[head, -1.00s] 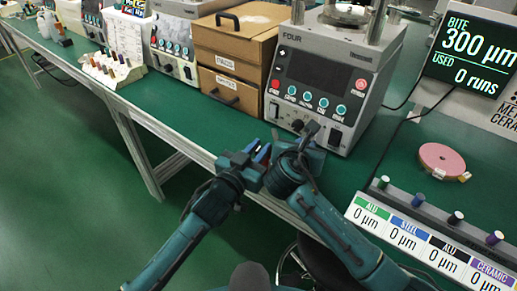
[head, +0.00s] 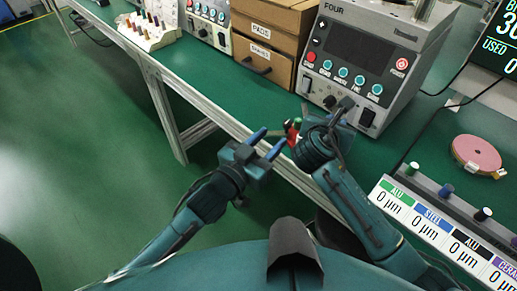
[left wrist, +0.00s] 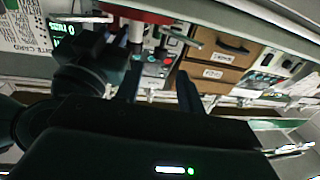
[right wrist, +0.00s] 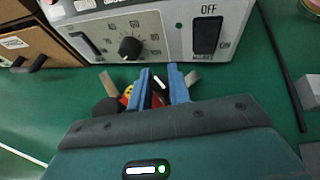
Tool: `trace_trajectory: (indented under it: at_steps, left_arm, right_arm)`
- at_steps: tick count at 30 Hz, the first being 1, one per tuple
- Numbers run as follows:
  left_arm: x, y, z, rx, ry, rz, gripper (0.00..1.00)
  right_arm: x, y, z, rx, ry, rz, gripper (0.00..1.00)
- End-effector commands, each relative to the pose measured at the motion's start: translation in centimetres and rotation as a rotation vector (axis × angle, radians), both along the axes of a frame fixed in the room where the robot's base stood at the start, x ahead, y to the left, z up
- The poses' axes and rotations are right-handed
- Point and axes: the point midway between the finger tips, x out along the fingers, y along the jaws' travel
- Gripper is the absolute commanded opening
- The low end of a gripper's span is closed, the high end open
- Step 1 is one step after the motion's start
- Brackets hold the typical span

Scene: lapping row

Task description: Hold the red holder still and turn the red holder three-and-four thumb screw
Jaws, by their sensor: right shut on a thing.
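The red holder (head: 291,132) shows as a small red piece with a green top at my right gripper (head: 301,130) in the head view. My right gripper is shut on it; the right wrist view shows a bit of red and yellow (right wrist: 126,94) beside its blue fingers (right wrist: 160,72). In the left wrist view a red bar (left wrist: 150,13) with a pale cylinder and a metal rod below it crosses the top. My left gripper (head: 274,138) is open and empty, just left of the holder and apart from it. I cannot tell which thumb screw is three-and-four.
A grey machine marked FOUR (head: 358,55) stands behind the grippers, with cardboard drawers (head: 265,65) to its left. A pink disc (head: 476,154) and a labelled rack (head: 437,222) lie to the right. The green bench (head: 235,95) is clear before the drawers.

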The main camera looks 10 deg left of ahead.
Motion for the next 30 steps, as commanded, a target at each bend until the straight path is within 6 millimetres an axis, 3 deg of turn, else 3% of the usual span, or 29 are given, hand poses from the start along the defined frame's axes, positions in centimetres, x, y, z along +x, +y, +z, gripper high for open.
trace_trajectory:
  at_steps: [3,9,22,26,30]
  left_arm:
    - [-1.9,1.2,-0.1,0.001,0.002,0.001,0.39]
    - [-3.3,2.0,0.0,0.0,-0.001,0.0,0.39]
    - [-3.3,1.9,0.4,0.01,-0.03,-0.017,0.41]
    - [-2.7,0.8,1.9,0.057,-0.163,-0.102,0.41]
    - [-2.6,-0.8,4.6,0.158,-0.426,-0.288,0.41]
  right_arm:
    - [0.0,0.0,0.0,0.0,0.0,-0.001,0.0]
    - [0.0,-0.1,0.0,0.0,0.0,-0.001,0.0]
    - [0.0,-0.1,0.0,-0.001,-0.001,-0.002,0.0]
    - [0.0,-0.1,0.0,-0.001,-0.001,-0.001,0.0]
    - [0.0,-0.1,0.0,-0.001,-0.001,-0.001,0.0]
